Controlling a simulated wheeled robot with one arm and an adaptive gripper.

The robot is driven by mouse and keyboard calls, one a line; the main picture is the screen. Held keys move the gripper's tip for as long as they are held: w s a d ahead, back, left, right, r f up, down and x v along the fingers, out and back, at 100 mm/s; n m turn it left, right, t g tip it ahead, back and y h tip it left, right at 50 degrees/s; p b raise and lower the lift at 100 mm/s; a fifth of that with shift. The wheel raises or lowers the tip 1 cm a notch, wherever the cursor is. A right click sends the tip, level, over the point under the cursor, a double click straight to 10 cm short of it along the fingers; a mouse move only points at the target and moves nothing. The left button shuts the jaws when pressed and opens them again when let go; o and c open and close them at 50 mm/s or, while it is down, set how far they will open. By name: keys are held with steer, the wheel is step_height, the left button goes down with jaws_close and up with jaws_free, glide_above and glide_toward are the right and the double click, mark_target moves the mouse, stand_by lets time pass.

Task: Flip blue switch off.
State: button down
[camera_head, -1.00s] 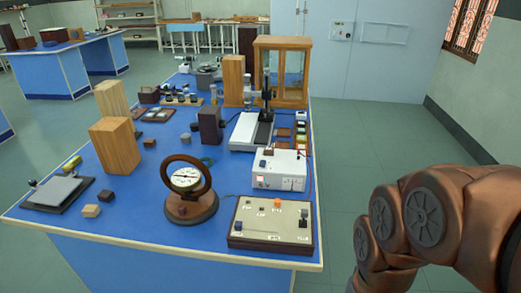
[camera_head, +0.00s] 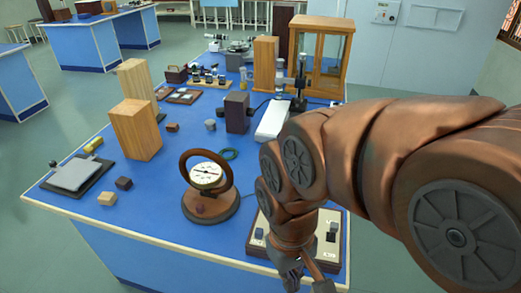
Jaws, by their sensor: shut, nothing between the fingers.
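A beige control panel (camera_head: 340,252) lies at the front right corner of the blue bench, partly hidden behind my arm. A small bluish-grey switch (camera_head: 259,233) shows at the panel's left side; its on or off position is too small to tell. A dark switch (camera_head: 331,231) shows at the panel's right side. The middle of the panel is covered by my wrist. My gripper (camera_head: 303,286) is shut and empty, pointing down at the bottom edge, in front of the panel. Its fingertips are partly cut off, and I cannot tell whether they touch anything.
A round dial meter (camera_head: 206,177) on a wooden base stands left of the panel. Wooden blocks (camera_head: 135,130), a grey plate (camera_head: 76,174) and small cubes lie farther left. A glass-fronted cabinet (camera_head: 320,55) stands at the back. My arm hides the bench's right side.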

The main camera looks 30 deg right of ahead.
steer(key=shift+w, duration=0.1)
steer(key=shift+w, duration=0.1)
steer(key=w+a+r+n+y+b, duration=0.1)
steer(key=w+r+n+y, duration=0.1)
steer(key=w, duration=0.5)
steer(key=w+a+r+n+y+b, duration=0.1)
steer(key=w+a+r+n, duration=0.15)
steer(key=w, duration=0.35)
steer(key=w+d+r+n+t+y+b, duration=0.1)
steer(key=w+d+r+y, duration=0.15)
steer(key=w, duration=0.45)
steer(key=w+d+r+n+t+y+b, duration=0.1)
steer(key=w+d, duration=0.3)
steer(key=w, duration=0.2)
steer(key=w+d+f+n+t+b, duration=0.1)
steer(key=w+d+f+t, duration=0.1)
steer(key=d, duration=1.2)
steer(key=w+d+f+n+t+y+b, duration=0.1)
steer(key=w+d, duration=0.4)
steer(key=d, duration=0.9)
steer(key=shift+w+d+f+n+t+b, duration=0.3)
steer(key=shift+f+t+b, duration=0.35)
steer(key=shift+f+t, duration=0.3)
steer(key=shift+a+f, duration=0.1)
steer(key=shift+a, duration=0.05)
